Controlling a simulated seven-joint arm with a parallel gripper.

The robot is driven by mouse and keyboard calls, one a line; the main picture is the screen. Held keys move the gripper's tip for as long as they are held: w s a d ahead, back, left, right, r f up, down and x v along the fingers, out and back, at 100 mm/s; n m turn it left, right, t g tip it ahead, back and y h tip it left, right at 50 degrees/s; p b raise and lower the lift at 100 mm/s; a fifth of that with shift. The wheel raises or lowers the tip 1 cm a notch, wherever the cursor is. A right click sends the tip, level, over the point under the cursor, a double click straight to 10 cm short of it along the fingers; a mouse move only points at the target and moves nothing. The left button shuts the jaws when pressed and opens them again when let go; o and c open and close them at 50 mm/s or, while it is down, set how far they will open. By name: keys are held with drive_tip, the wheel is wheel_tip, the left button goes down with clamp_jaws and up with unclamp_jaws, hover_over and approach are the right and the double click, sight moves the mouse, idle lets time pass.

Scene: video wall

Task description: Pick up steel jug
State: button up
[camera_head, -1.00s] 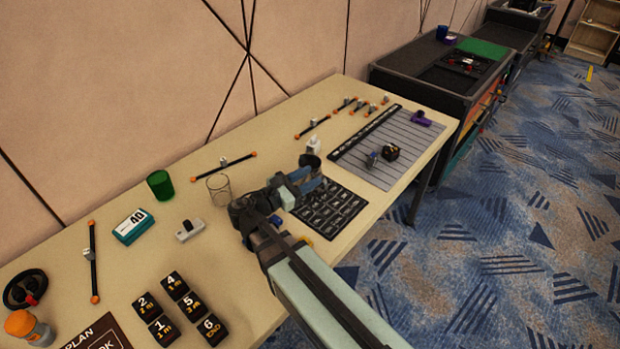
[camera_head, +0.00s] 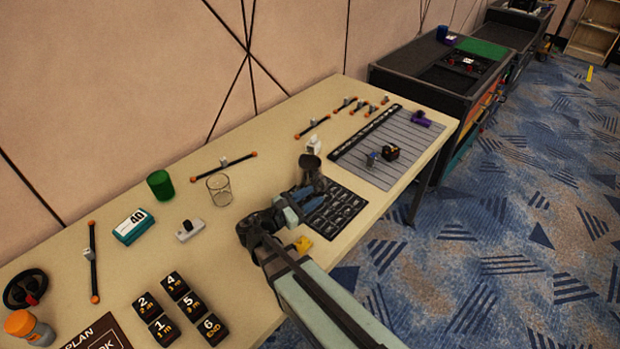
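I cannot pick out a steel jug with certainty. A clear, see-through cup (camera_head: 219,190) stands upright on the table, left of my arm. A grey bottle with an orange cap (camera_head: 28,326) stands at the near left corner of the view. My gripper (camera_head: 312,166) is at the far end of my arm, over the table by the black grid mat.
A green cup (camera_head: 160,184), a teal box marked 40 (camera_head: 133,226) and a grey-white device (camera_head: 190,230) stand on the left half. Numbered black blocks (camera_head: 173,285) lie in front. The black grid mat (camera_head: 340,212) and a grey lined sheet (camera_head: 385,150) lie to the right.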

sight(326, 187)
drive_tip(key=shift+x, duration=3)
drive_tip(key=shift+c, duration=0.3)
clamp_jaws()
